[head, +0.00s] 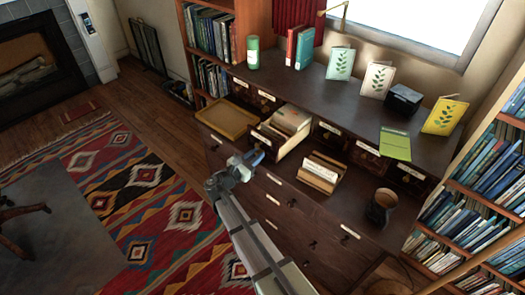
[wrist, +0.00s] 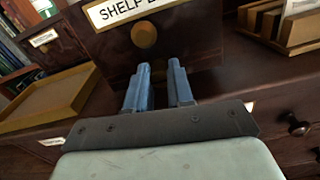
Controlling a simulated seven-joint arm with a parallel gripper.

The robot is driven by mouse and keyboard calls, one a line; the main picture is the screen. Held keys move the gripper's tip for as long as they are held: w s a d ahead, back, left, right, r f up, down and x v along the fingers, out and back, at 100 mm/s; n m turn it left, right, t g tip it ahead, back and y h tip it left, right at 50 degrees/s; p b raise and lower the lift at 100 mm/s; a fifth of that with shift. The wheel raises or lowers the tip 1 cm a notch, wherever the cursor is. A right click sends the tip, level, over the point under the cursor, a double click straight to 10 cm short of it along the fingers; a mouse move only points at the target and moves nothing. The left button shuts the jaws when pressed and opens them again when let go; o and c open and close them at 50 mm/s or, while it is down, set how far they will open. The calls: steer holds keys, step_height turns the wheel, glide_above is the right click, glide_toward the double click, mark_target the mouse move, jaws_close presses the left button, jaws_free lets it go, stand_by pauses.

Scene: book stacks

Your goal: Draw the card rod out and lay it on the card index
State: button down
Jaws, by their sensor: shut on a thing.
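A drawer (head: 275,140) of the dark cabinet is pulled out, full of upright cards. Its front shows in the wrist view (wrist: 195,45) with a white label reading "SHELF L…" and a round brass knob (wrist: 144,35). My gripper (head: 256,157) is at this drawer front. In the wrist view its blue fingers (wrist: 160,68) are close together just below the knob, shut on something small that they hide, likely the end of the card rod. A small wooden box with cards (head: 318,176), possibly the card index, stands right of the drawer, partly seen in the wrist view (wrist: 270,25).
An empty yellow-brown tray (head: 226,106) lies left of the drawer. A dark cup (head: 380,207) stands to the right. Several upright cards, a green candle (head: 253,55) and books (head: 299,45) stand on the upper top. A bookshelf (head: 470,190) bounds the right side.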

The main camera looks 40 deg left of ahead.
steer(key=shift+s, duration=1.3)
stand_by(1.2)
steer(key=shift+s, duration=2.3)
steer(key=shift+s, duration=0.15)
steer(key=shift+s, duration=2.35)
steer(key=shift+s, duration=0.2)
steer(key=shift+s, duration=2.3)
